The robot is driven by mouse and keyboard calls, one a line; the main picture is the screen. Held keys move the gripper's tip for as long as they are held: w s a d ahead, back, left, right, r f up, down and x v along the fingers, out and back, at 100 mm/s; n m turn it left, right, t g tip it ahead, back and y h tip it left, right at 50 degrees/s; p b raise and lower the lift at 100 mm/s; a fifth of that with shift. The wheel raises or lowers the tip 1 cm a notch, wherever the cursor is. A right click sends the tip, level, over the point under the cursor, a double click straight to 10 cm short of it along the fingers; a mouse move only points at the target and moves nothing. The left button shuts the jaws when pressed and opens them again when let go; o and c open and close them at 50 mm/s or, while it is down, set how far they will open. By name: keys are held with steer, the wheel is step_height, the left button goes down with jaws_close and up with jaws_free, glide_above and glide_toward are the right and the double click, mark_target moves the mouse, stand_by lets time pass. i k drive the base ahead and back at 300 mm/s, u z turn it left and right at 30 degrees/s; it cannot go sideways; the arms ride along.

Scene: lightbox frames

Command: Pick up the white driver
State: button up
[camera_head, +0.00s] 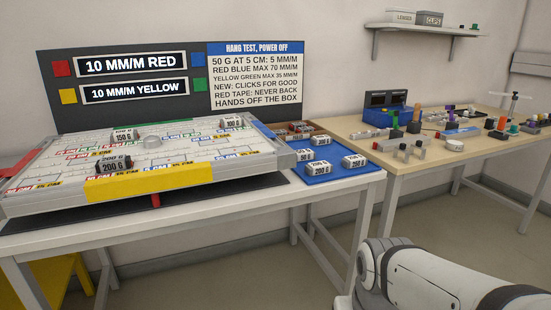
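I cannot pick out the white driver for certain. Several small tools lie and stand on the tan workbench (478,152) at the right, too small to tell apart. Among them is an upright piece with a pale crossbar (514,97) near the right end. I cannot tell if either it or any other piece is the driver. Upright handles in green, black, purple and orange show there too. A white arm link of mine fills the lower right corner. My gripper is outside the picture.
A white table at left bears a large tilted board (150,160) with labelled weights. A blue mat (318,175) beside it holds more weights. A blue bin (377,117) stands at the tan bench's back. A wall shelf (432,27) hangs above. Floor between the tables shows clear.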

mark_target(308, 154)
steer(key=u, duration=0.05)
steer(key=i, duration=1)
steer(key=u, duration=0.05)
